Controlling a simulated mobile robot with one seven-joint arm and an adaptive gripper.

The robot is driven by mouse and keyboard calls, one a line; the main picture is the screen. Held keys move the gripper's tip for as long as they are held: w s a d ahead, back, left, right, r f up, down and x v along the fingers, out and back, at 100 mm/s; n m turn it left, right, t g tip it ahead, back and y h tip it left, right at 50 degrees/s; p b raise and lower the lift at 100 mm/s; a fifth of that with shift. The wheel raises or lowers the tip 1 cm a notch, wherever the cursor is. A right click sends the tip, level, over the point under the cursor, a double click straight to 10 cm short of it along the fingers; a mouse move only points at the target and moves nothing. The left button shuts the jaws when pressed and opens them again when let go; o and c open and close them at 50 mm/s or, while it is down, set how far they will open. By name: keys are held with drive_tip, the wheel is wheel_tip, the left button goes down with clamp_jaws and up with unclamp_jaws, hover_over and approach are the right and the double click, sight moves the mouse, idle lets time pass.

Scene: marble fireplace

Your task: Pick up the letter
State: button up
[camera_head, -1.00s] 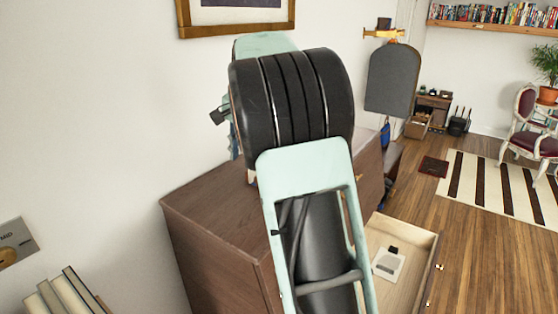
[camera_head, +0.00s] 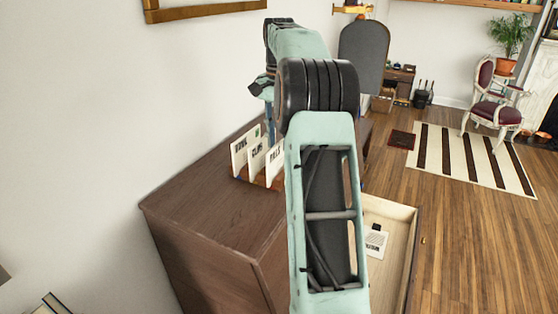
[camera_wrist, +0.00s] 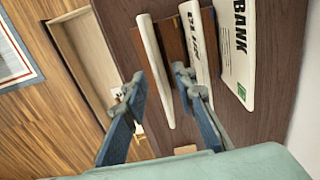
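Several upright white letters stand in a wooden rack on the brown cabinet. In the head view, the left one (camera_head: 239,158) and the middle one (camera_head: 257,151) show clearly; the right one (camera_head: 275,162) is beside my arm. In the wrist view, a letter marked BANK (camera_wrist: 238,50) is at right, one marked CLIN (camera_wrist: 197,40) is beside it, and a third letter (camera_wrist: 153,65) is seen nearly edge-on. My gripper (camera_wrist: 159,80) is open, with the third letter between its fingertips in the picture. I cannot tell whether they touch. The head view mostly hides my fingers behind the arm.
The brown cabinet (camera_head: 195,215) stands against the white wall. Its open drawer (camera_head: 398,215) holds a white paper (camera_head: 376,241). Wooden floor (camera_head: 455,230) is clear at right, with a striped rug (camera_head: 470,150) and a chair (camera_head: 495,105) farther off.

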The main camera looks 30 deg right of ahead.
drive_tip(key=shift+d+f, duration=0.1)
drive_tip(key=shift+f, duration=2.9)
drive_tip(key=shift+c, duration=0.5)
clamp_jaws()
